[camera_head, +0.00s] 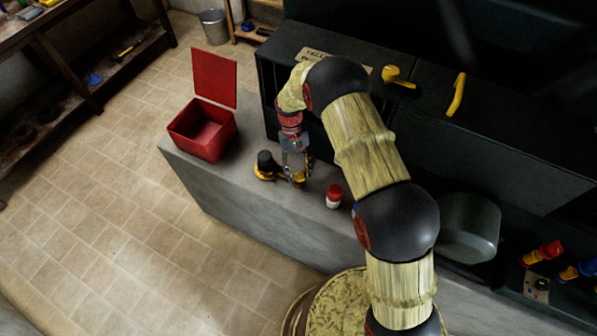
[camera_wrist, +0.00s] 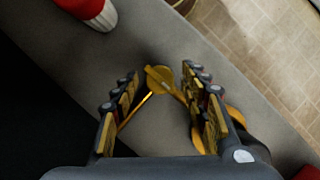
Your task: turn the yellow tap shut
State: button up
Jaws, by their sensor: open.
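My gripper (camera_head: 297,168) points down over the grey ledge, with its fingers apart. In the wrist view my gripper (camera_wrist: 160,82) has a small yellow piece with a rounded top (camera_wrist: 160,79) between its fingertips. I see no clear hold on it. The head view shows only a bit of this yellow piece (camera_head: 299,178) low between the fingers; I cannot tell whether it is the tap. A yellow lever-like fitting with a round end (camera_head: 397,75) sits on the dark cabinet and also looks like a tap.
A black-topped object with a yellow base (camera_head: 265,165) stands close left of my gripper. A red-and-white container (camera_head: 334,196) stands right of it. An open red box (camera_head: 203,130) is at the ledge's left end. Dark cabinets (camera_head: 485,140) rise behind; a yellow bar handle (camera_head: 457,95) is on one.

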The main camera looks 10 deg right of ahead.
aim_at(298, 173)
notch_tip(298, 173, up, 10)
dwell(0.7)
dwell(0.4)
jog(key=s+d+r+t, duration=0.3)
jog(key=s+d+r, duration=0.1)
jog(key=s+r, duration=0.4)
jog(key=s+d+r+m+t, duration=0.1)
jog(key=s+d+r+t, duration=0.2)
jog(key=s+r, duration=0.6)
jog(key=s+d+r+m+t, duration=0.1)
jog(key=s+d+r+t, duration=0.3)
jog(key=s+r, duration=0.5)
jog(key=shift+s+d+r+y, duration=0.2)
jog(key=shift+d+r+y, duration=0.2)
jog(key=shift+r, duration=2.35)
